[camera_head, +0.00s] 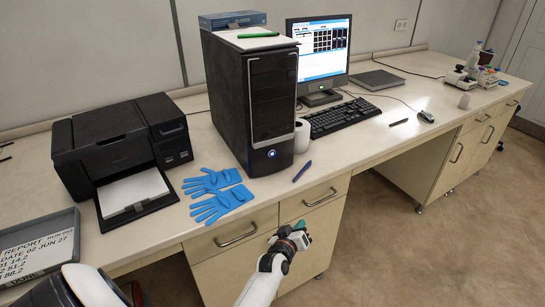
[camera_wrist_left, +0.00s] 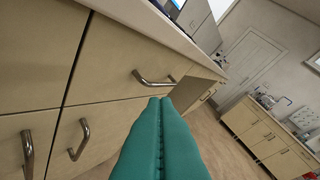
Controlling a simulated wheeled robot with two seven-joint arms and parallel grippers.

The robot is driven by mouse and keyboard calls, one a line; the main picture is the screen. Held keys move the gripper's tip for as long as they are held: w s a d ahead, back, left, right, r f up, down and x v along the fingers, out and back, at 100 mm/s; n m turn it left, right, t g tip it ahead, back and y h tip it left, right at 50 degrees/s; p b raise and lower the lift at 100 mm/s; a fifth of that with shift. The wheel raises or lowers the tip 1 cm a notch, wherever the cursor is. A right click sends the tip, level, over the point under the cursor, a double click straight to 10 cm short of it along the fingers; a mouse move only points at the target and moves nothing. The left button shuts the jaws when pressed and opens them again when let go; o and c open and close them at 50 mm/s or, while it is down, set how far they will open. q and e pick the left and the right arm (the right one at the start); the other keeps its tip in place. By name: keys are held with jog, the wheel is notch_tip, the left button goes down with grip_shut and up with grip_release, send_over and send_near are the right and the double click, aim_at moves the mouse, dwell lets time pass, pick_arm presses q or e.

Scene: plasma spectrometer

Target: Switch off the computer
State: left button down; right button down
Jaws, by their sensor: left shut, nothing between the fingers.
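The black computer tower (camera_head: 262,95) stands upright on the bench, with a round lit button (camera_head: 271,153) low on its front. The monitor (camera_head: 319,55) beside it is on, showing windows and a green light (camera_head: 323,87) on its base. My left gripper (camera_head: 301,232) is in front of the drawers, below the bench top and apart from the tower. In the left wrist view its green fingers (camera_wrist_left: 160,105) are shut together with nothing between them. The tower's button is not visible in the wrist view. My right gripper is not in view.
Blue gloves (camera_head: 215,194), a pen (camera_head: 302,171) and a white mug (camera_head: 302,136) lie near the tower. A keyboard (camera_head: 342,117) and mouse (camera_head: 426,116) are to the right, a printer (camera_head: 121,150) to the left. Drawer handles (camera_head: 236,235) stick out near my gripper.

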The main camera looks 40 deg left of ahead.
pick_arm(q)
jog(key=w+a+r+n+t+y, duration=0.1)
jog(key=a+r+n, duration=0.1)
jog(key=r, duration=0.5)
jog(key=w+a+r+n+t+y, duration=0.1)
jog(key=a+r+n+y, duration=0.1)
jog(key=a+r, duration=0.2)
notch_tip(320, 180, up, 4)
jog(key=shift+f+t+y+b, duration=0.2)
jog(key=shift+t+y+b, duration=0.1)
jog(key=shift+t+b, duration=0.1)
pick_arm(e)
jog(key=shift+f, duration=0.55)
pick_arm(q)
jog(key=shift+a, duration=0.15)
